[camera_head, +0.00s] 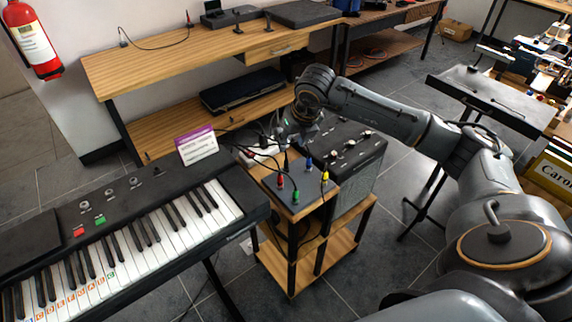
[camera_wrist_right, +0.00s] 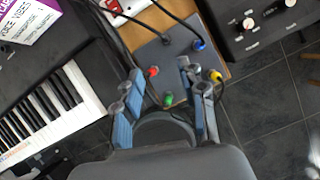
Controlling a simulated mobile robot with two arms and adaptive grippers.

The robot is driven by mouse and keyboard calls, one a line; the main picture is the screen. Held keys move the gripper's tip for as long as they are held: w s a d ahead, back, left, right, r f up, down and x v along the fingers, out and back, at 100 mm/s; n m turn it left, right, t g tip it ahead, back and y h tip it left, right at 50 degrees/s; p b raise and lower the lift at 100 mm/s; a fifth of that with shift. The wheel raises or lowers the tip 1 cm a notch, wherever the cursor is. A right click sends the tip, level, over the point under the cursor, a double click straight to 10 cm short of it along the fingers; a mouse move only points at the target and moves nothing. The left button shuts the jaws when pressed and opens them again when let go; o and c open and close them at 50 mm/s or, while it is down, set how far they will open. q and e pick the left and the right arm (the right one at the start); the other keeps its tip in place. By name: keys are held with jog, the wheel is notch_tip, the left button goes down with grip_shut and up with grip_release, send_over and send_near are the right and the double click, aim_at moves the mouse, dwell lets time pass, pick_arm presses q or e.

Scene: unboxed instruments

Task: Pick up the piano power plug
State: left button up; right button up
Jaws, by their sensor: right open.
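My right gripper (camera_head: 290,132) hangs above the small wooden stand beside the piano keyboard (camera_head: 150,225). In the wrist view the right gripper (camera_wrist_right: 160,75) is open, with nothing between its fingers. Below it is a grey box (camera_head: 300,190) with red, green, blue and yellow plugs, which also shows in the wrist view (camera_wrist_right: 175,62). A red and white power strip (camera_wrist_right: 125,10) lies behind the box, with dark cables around it. I cannot tell which plug belongs to the piano. My left gripper is out of view.
A black amplifier (camera_head: 345,160) stands right of the grey box, close to the gripper. A purple and white card (camera_head: 197,146) stands at the piano's back edge. A wooden shelf bench (camera_head: 190,55) is behind. Loose cables crowd the stand.

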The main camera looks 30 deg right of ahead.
jog(key=p, duration=0.1)
send_over(287, 161)
jog(key=s, duration=0.2)
jog(key=f, duration=0.7)
jog(key=shift+a+f, duration=0.2)
jog(key=shift+f, duration=0.15)
jog(key=p+x, duration=0.2)
jog(key=x, duration=0.2)
jog(key=shift+f, duration=0.3)
jog(key=shift+w+d+f, duration=0.1)
jog(key=shift+w+f, duration=0.05)
jog(key=shift+f, duration=0.15)
grip_shut()
